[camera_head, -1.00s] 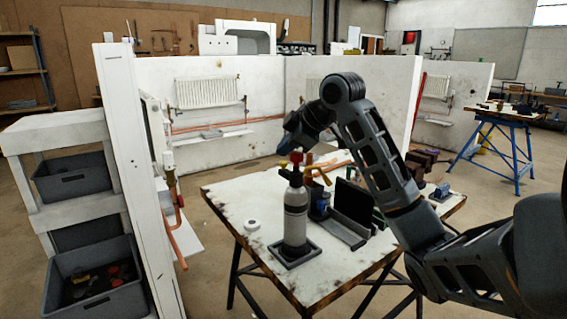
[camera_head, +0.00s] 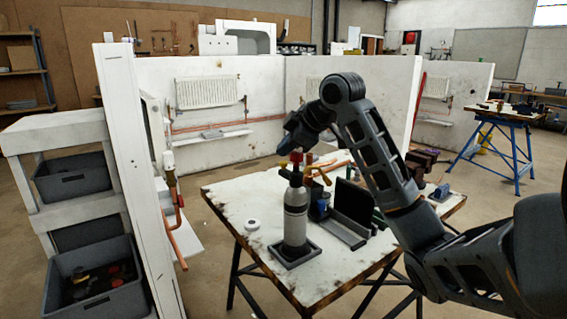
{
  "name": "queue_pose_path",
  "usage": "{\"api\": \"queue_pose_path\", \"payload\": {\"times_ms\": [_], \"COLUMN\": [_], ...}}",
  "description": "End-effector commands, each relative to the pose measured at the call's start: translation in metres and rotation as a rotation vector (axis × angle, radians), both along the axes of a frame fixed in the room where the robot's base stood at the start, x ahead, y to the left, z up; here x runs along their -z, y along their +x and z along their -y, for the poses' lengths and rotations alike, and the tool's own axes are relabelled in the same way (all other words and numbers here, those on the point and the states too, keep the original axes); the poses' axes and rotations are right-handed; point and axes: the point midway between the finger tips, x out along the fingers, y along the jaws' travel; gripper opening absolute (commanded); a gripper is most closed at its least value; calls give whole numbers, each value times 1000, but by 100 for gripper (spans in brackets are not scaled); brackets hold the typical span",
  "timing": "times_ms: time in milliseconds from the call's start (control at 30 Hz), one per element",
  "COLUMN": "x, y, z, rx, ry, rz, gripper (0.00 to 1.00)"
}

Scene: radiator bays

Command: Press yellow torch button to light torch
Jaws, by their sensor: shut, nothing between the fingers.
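The torch stands upright on the workbench, with a grey gas cylinder (camera_head: 295,215), a red part (camera_head: 297,157) at its head and a brass-coloured burner tube (camera_head: 320,172) pointing right. I cannot clearly make out a separate yellow button at this size. My gripper (camera_head: 284,151) is shut and empty, pointing down just left of and slightly above the torch head. I cannot tell whether it touches the torch. No flame shows at the burner.
The torch stands in a dark square base on the white workbench (camera_head: 237,206). A white roll (camera_head: 253,224) lies left of it, and a dark upright plate (camera_head: 354,205) stands to the right. A white panel (camera_head: 136,180) with copper pipes is at the left.

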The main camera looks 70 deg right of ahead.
Motion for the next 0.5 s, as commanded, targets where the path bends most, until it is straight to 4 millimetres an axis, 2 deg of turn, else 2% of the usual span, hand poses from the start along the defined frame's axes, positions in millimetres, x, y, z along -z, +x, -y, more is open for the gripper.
{"api": "queue_pose_path", "payload": {"times_ms": [500], "x": [9], "y": [0], "z": [0], "rx": [0], "ry": [0], "rz": [0], "gripper": [0]}}
